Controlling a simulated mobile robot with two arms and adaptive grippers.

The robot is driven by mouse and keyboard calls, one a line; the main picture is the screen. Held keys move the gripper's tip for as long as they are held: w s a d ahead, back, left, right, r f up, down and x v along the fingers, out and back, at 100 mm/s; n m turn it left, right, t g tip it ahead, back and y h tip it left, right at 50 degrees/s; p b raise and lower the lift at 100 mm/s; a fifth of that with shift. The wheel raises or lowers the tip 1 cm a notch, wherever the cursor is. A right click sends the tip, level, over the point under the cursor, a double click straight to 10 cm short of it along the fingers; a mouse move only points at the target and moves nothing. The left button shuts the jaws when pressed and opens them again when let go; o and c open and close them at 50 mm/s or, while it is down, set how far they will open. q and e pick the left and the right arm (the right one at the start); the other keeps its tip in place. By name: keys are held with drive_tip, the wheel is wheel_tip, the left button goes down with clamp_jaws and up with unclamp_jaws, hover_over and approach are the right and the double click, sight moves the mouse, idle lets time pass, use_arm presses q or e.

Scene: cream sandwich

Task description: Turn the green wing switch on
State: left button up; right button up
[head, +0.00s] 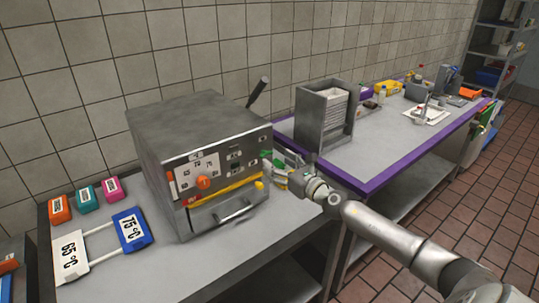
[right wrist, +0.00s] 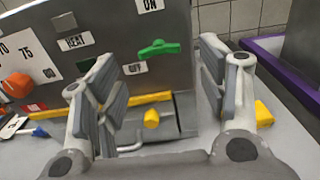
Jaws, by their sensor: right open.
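The green wing switch (right wrist: 158,49) sits on the grey front panel of a box-shaped machine (head: 195,125). In the right wrist view its wing lies roughly level, with an ON label (right wrist: 150,5) above it and an OFF label (right wrist: 135,68) below left. In the head view the switch (head: 266,153) shows small at the panel's right end. My right gripper (head: 284,172) is at the machine's right front. In the wrist view its open fingers (right wrist: 160,75) stand either side of the switch's line, apart from it and empty. My left gripper is not in view.
An orange knob (head: 204,182) and a yellow knob (head: 259,185) are on the same panel, above a drawer handle (head: 237,214). Temperature tags (head: 130,229) lie left of the machine. A metal rack (head: 325,117) stands on the purple-edged table (head: 400,145) to the right.

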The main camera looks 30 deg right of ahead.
sight(267, 156)
drive_tip(key=w, duration=0.5)
drive_tip(key=shift+a, duration=0.2)
drive_tip(key=c, duration=0.7)
drive_tip(key=shift+d+f, duration=0.1)
drive_tip(key=c, duration=0.7)
drive_tip(key=shift+a, duration=0.25)
clamp_jaws()
